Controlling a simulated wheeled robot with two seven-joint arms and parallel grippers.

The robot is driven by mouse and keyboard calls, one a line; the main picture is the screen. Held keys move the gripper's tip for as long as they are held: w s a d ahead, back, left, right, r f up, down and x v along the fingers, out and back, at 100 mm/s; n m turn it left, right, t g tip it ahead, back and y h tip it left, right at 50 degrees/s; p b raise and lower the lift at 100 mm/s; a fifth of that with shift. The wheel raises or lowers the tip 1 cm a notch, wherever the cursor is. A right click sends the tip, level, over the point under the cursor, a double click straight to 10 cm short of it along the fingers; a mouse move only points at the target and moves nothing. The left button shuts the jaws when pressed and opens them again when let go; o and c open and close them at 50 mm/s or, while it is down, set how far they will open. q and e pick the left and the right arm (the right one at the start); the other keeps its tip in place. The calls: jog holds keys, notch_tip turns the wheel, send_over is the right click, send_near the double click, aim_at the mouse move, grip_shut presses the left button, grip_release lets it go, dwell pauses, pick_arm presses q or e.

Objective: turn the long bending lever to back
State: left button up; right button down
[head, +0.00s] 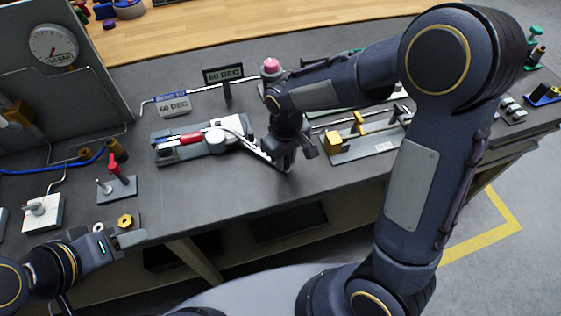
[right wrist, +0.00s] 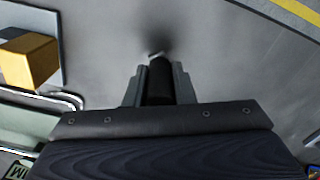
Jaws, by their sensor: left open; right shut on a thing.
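The pipe bender (head: 218,140) lies on the grey bench left of the middle, with a red handle (head: 190,138) pointing left. Its long bending lever (head: 262,152) runs from the bender's right side toward the front right. My right gripper (head: 288,163) is at the lever's outer end, and its arm hides part of that end. In the right wrist view my right gripper (right wrist: 158,82) is shut around a dark grip (right wrist: 158,82), seemingly the lever's end. My left gripper (head: 130,238) is open and empty at the bench's front left edge, beside a brass nut (head: 125,221).
A plate with yellow blocks (head: 372,143) lies to the right. Bare bench lies in front of the bender.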

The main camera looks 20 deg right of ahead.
jog(key=w+d+n, duration=0.1)
jog(key=w+d, duration=0.1)
jog(key=w+d+n, duration=0.2)
jog(key=w, duration=0.1)
jog(key=w+d+n+p, duration=0.1)
jog(key=w+n, duration=0.1)
jog(key=shift+w+d+r, duration=0.1)
jog(key=shift+w+d, duration=0.1)
jog(key=shift+d, duration=0.2)
jog(key=w+n, duration=0.1)
jog(key=w, duration=0.1)
jog(key=w+d+n+p, duration=0.1)
jog(key=w+n, duration=0.2)
jog(key=w, duration=0.2)
jog(key=shift+d, duration=0.35)
jog(key=shift+w+n+p, duration=0.45)
jog(key=shift+w+n, duration=0.25)
jog(key=shift+w, duration=0.2)
jog(key=c, duration=1.2)
grip_release()
notch_tip(320, 180, up, 8)
jog(key=b, duration=0.1)
